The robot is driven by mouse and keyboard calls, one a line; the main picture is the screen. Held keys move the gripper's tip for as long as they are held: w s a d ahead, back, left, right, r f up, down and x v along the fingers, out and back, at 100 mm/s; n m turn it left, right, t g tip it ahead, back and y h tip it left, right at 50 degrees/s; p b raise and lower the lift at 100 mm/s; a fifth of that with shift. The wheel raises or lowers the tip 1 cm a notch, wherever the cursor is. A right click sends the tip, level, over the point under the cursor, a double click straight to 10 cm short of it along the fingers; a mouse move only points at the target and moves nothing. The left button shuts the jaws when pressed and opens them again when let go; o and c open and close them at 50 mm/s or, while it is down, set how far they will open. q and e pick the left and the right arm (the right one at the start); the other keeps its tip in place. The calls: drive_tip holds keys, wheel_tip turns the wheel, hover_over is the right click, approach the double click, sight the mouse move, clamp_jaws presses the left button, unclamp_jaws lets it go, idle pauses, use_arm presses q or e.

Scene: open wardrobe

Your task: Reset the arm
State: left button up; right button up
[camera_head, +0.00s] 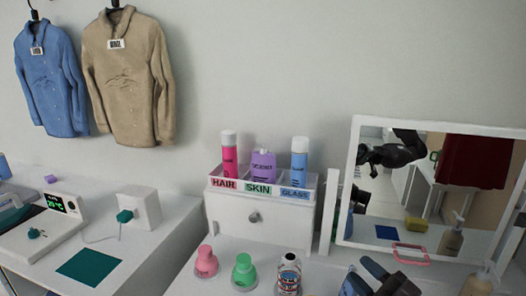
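My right gripper (363,274) is at the bottom edge, in front of the mirror. My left gripper is out of view.
A framed mirror (354,146) stands close behind the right gripper. A patterned bottle (289,270), a green bottle (244,270) and a pink bottle (206,262) are to its left. A white drawer box (232,217) carries labelled bottles. A soap pump bottle (478,284) is at right. Shirts hang at left.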

drive_tip(key=s+d+f+m+g+h, duration=0.1)
drive_tip(key=s+d+f+m+h, duration=0.2)
drive_tip(key=f+m+h, duration=0.35)
drive_tip(key=s+d+f+m+g+h, duration=0.1)
drive_tip(key=s+d+f+m+h, duration=0.25)
drive_tip(key=f+m, duration=0.55)
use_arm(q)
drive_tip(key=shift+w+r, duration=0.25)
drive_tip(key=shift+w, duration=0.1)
use_arm(e)
drive_tip(key=s+d+f+m+g+h, duration=0.1)
drive_tip(key=s+f+m+g, duration=0.1)
drive_tip(key=s+f, duration=1)
drive_tip(key=shift+s+g+h, duration=0.3)
drive_tip(key=shift+g, duration=0.5)
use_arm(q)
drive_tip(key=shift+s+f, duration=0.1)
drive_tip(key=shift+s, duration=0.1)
use_arm(e)
drive_tip(key=shift+m, duration=0.25)
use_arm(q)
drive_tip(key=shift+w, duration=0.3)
